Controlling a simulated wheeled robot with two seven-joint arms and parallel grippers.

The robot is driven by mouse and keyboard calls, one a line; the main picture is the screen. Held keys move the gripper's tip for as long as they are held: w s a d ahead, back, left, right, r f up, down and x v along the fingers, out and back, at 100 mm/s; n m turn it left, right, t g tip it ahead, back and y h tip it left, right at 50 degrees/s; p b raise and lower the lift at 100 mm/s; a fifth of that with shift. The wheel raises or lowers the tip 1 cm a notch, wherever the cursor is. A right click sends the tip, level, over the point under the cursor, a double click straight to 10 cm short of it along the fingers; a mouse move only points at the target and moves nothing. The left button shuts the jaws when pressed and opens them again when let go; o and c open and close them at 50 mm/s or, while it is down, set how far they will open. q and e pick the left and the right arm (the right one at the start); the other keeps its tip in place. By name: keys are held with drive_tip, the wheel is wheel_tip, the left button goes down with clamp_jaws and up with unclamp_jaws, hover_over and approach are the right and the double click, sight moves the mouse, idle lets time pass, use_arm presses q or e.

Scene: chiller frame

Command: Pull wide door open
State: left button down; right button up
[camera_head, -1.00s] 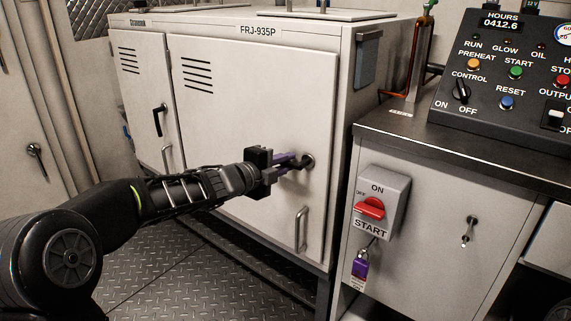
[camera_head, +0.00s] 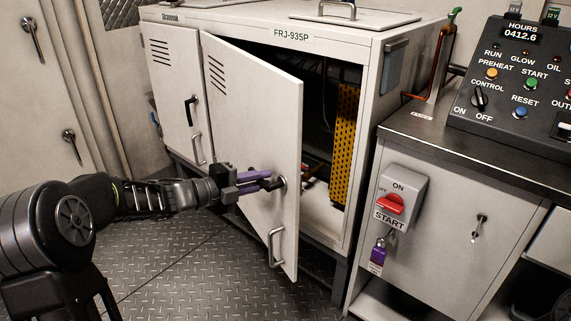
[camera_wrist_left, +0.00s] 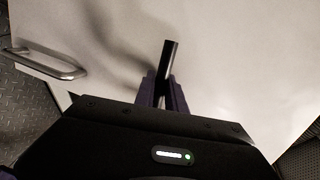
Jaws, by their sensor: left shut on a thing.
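The wide door (camera_head: 262,120) of the white cabinet marked FRJ-935P stands partly open, its free right edge swung out toward me. My left gripper (camera_head: 262,184) is shut on the door's dark handle (camera_head: 277,184). In the left wrist view the dark handle (camera_wrist_left: 170,58) sticks out between the purple fingers (camera_wrist_left: 162,95), with the pale door face behind it. A metal pull bar (camera_head: 274,247) is lower on the door; it also shows at the left of the wrist view (camera_wrist_left: 48,65). My right gripper is not in view.
Inside the cabinet a yellow perforated panel (camera_head: 344,145) and dark pipes show. The narrow door (camera_head: 175,90) at left is closed. A control bench with a red START switch (camera_head: 391,204) stands to the right. Diamond-plate floor (camera_head: 190,270) is clear in front.

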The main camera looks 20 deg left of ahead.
use_arm(q)
drive_tip(key=s+a, duration=0.4)
drive_tip(key=shift+a, duration=0.3)
drive_tip(key=c, duration=1.4)
unclamp_jaws()
drive_tip(key=shift+d, duration=0.15)
drive_tip(key=p+v, duration=0.2)
drive_tip(key=v, duration=0.5)
drive_tip(key=shift+s+a+r, duration=0.15)
drive_tip(key=shift+s+a, duration=0.1)
drive_tip(key=shift+a, duration=0.05)
drive_tip(key=shift+c, duration=0.5)
